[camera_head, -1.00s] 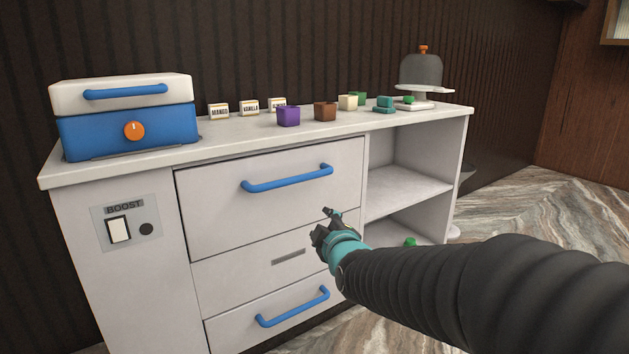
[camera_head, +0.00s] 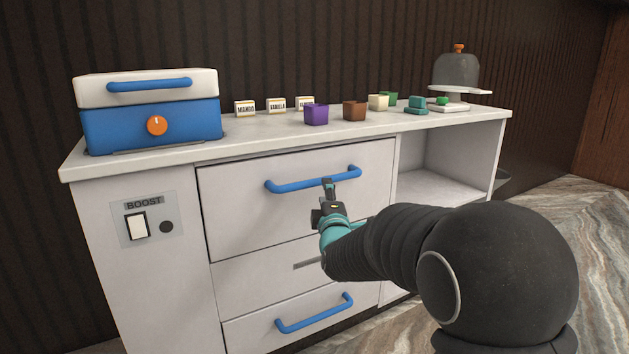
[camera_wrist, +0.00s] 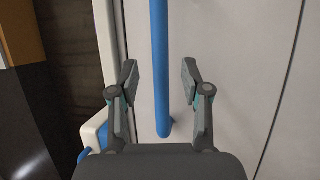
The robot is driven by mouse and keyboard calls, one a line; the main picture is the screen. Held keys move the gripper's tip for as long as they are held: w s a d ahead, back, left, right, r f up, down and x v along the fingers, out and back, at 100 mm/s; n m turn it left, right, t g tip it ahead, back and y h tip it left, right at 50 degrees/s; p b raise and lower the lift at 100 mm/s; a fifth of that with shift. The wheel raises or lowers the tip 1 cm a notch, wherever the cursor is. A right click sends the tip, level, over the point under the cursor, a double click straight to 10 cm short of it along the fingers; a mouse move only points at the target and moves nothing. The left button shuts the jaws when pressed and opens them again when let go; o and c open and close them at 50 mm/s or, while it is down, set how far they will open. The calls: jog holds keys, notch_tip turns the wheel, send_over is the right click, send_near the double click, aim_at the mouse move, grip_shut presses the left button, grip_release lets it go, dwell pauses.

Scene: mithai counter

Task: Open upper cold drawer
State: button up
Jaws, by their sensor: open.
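The upper drawer (camera_head: 250,215) is a broad white front in the counter and looks shut. Its blue bar handle (camera_head: 290,186) runs across near the top. My gripper (camera_head: 328,184) is in front of the drawer, just at the right part of the handle. In the wrist view my gripper (camera_wrist: 160,75) is open, with one finger on each side of the blue handle (camera_wrist: 160,45). The handle runs between the fingers, and gaps show on both sides. I cannot tell how deep the fingers reach around it.
A lower drawer with a blue handle (camera_head: 314,314) sits below. A blue-and-white box (camera_head: 150,115) with an orange knob stands on the counter top at left. Small coloured cups, such as a purple one (camera_head: 316,115), stand along the top. Open shelves (camera_head: 440,180) are at right.

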jog(key=x, duration=0.6)
jog(key=shift+w+a, duration=0.15)
jog(key=shift+w, duration=0.05)
jog(key=shift+r, duration=0.1)
grip_shut()
